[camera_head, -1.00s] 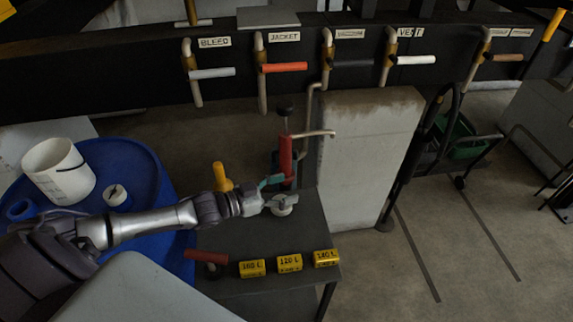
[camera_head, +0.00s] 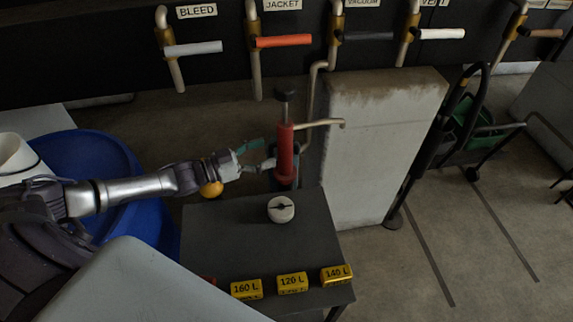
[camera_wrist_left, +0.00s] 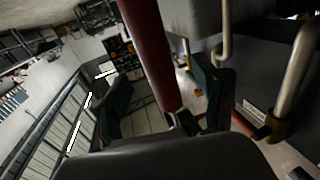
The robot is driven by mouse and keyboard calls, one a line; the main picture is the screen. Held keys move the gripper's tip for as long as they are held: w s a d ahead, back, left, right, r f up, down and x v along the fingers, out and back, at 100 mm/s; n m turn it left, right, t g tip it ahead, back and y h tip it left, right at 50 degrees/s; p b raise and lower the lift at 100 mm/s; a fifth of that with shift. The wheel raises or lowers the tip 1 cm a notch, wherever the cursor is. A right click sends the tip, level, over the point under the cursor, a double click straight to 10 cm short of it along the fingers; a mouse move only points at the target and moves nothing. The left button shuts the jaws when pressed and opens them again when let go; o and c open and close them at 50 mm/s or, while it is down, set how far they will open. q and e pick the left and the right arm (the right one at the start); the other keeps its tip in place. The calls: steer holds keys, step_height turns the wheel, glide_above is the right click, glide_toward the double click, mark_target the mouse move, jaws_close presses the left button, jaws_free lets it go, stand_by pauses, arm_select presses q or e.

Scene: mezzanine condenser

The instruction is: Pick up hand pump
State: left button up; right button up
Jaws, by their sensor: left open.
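The hand pump (camera_head: 285,152) is a red upright cylinder with a black knob on top, at the back of the dark table. My left gripper (camera_head: 262,156) is open, with its fingers pointing right at the pump's left side. In the left wrist view the red pump body (camera_wrist_left: 151,50) runs down from the top, between the two dark fingers (camera_wrist_left: 165,100). One finger shows on each side of it. I cannot tell whether either finger touches it. My right gripper is not in view.
A white round piece (camera_head: 281,209) and yellow blocks marked 160 L (camera_head: 246,289), 120 L (camera_head: 292,282) and 140 L (camera_head: 337,275) sit on the table (camera_head: 230,240). A pale block (camera_head: 375,150) stands behind right. Valve handles line the dark beam above. A blue drum (camera_head: 90,150) is left.

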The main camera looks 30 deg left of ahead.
mark_target(287, 145)
arm_select(q)
steer(key=p+x, duration=0.1)
steer(key=x, duration=0.5)
steer(key=shift+w+d+r, duration=0.15)
steer(key=shift+d, duration=0.3)
jaws_close()
steer(key=shift+r, duration=0.15)
